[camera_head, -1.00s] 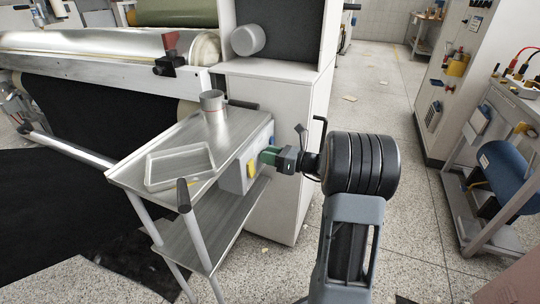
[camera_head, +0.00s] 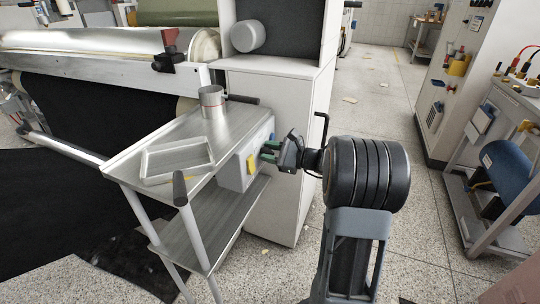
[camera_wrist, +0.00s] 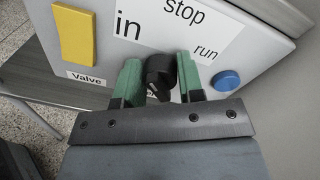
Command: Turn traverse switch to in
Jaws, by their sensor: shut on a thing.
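The traverse switch (camera_wrist: 161,72) is a black round knob on the face of a grey control box (camera_head: 232,176). A white label (camera_wrist: 190,22) by it reads "in", "stop" and "run", with "in" to the left in the wrist view. My gripper (camera_wrist: 158,66) has two green fingers, one on each side of the knob, and is shut on it. In the head view my gripper (camera_head: 268,152) reaches the box face from the right, and the knob is hidden there.
A yellow plate (camera_wrist: 75,34), a "Valve" label (camera_wrist: 87,77) and a blue button (camera_wrist: 226,80) are near the knob. The box is at the side of a metal cart (camera_head: 180,133) holding a tray (camera_head: 177,160) and a metal cup (camera_head: 212,101). A white cabinet (camera_head: 290,110) stands behind.

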